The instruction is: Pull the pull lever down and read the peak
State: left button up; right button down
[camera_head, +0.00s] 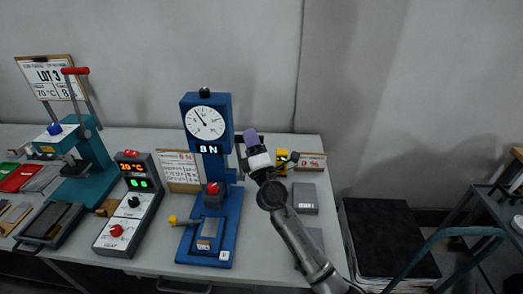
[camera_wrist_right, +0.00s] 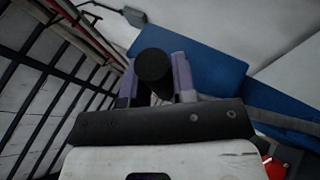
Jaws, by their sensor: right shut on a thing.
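A blue pull tester (camera_head: 193,112) stands upright on the table, with a round white dial (camera_head: 205,122) and a lit display (camera_head: 209,149) that shows one digit and N; the digit is hard to read. My right gripper (camera_head: 249,137) is at the tester's right side, beside the display. In the right wrist view its purple fingers are shut on the black round end of the pull lever (camera_wrist_right: 153,65). The rest of the lever is mostly hidden by the gripper. A grey sample block with a red-topped clamp above it (camera_head: 212,188) sits at the tester's base. My left gripper is not in view.
Left of the tester is a control box (camera_head: 127,205) with a lit temperature display and knobs. A green press (camera_head: 88,160) with a red handle stands further left. Grey plates (camera_head: 305,197) lie right of the tester. A dark mat stack (camera_head: 385,240) is off the table at right.

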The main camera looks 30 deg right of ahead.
jog(key=s+a+f+n+t+y+b, duration=0.1)
jog(key=s+a+f+b, duration=0.5)
jog(key=s+f+b, duration=0.4)
jog(key=shift+s+a+b, duration=0.25)
jog(key=shift+a+b, duration=0.15)
jog(key=shift+b, duration=0.15)
dwell(0.6)
jog(key=c, duration=1.4)
grip_release()
jog(key=shift+f, duration=0.1)
jog(key=o, duration=0.5)
jog(key=shift+r+t, duration=0.2)
jog(key=shift+t, duration=0.1)
jog(key=shift+c, duration=0.2)
